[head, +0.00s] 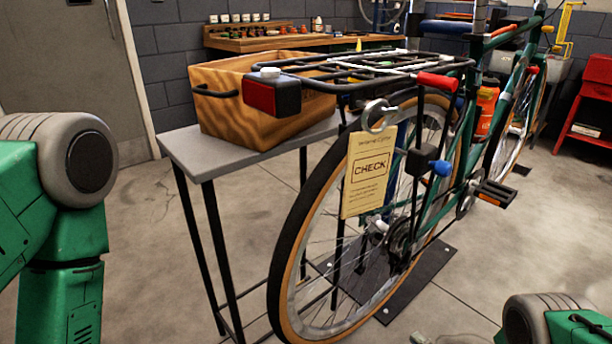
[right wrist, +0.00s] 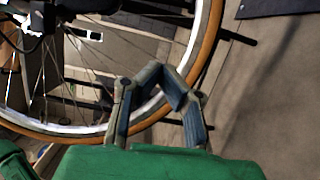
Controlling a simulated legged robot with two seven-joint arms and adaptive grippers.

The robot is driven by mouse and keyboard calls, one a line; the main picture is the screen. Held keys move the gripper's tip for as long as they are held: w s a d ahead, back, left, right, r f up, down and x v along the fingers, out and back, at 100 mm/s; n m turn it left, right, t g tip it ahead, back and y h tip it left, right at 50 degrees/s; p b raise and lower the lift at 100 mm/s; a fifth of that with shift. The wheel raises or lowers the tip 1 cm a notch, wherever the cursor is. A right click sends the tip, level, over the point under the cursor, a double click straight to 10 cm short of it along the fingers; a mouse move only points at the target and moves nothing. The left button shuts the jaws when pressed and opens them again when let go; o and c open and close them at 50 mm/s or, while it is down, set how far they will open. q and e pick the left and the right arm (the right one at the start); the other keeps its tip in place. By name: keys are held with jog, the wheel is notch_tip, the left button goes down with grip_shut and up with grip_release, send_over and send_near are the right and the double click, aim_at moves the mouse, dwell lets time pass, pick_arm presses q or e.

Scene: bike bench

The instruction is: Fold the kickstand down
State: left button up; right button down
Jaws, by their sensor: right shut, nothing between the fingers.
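The green bike (head: 497,62) stands upright with its rear wheel (head: 286,252) towards me. I cannot single out the kickstand among the dark parts near the rear hub and crank. A black block with a blue knob (head: 441,168) sits beside the wheel. A red grip (head: 437,82) shows at the rack's right end. My right gripper (right wrist: 161,76) is shut and empty, in front of the rear wheel's tyre in the right wrist view; whether it touches is unclear. In the head view only a little of it (head: 424,339) shows at the bottom edge. My left gripper is out of view.
A paper CHECK tag (head: 369,176) hangs from the rear rack (head: 362,66). A wooden crate (head: 222,112) stands on a narrow grey table (head: 190,146) left of the wheel. A dark floor plate (head: 432,262) lies under the bike. A red cabinet (head: 590,112) stands far right.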

jog(key=s+r+m+g+h, duration=0.4)
jog(key=s+m+g, duration=0.4)
jog(key=s+m, duration=0.45)
jog(key=s+r+m+g+h, duration=0.35)
jog(key=s+m+g, duration=0.5)
jog(key=s, duration=0.75)
pick_arm(q)
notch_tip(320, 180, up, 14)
jog(key=p, duration=1.4)
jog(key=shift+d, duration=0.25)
pick_arm(e)
notch_tip(320, 180, up, 14)
jog(key=d+m, duration=0.1)
jog(key=m, duration=0.1)
jog(key=shift+s+r+t, duration=0.15)
jog(key=shift+s+t, duration=0.2)
jog(key=shift+s, duration=0.1)
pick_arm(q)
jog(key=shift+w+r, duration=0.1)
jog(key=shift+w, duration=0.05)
pick_arm(e)
jog(key=shift+h, duration=0.25)
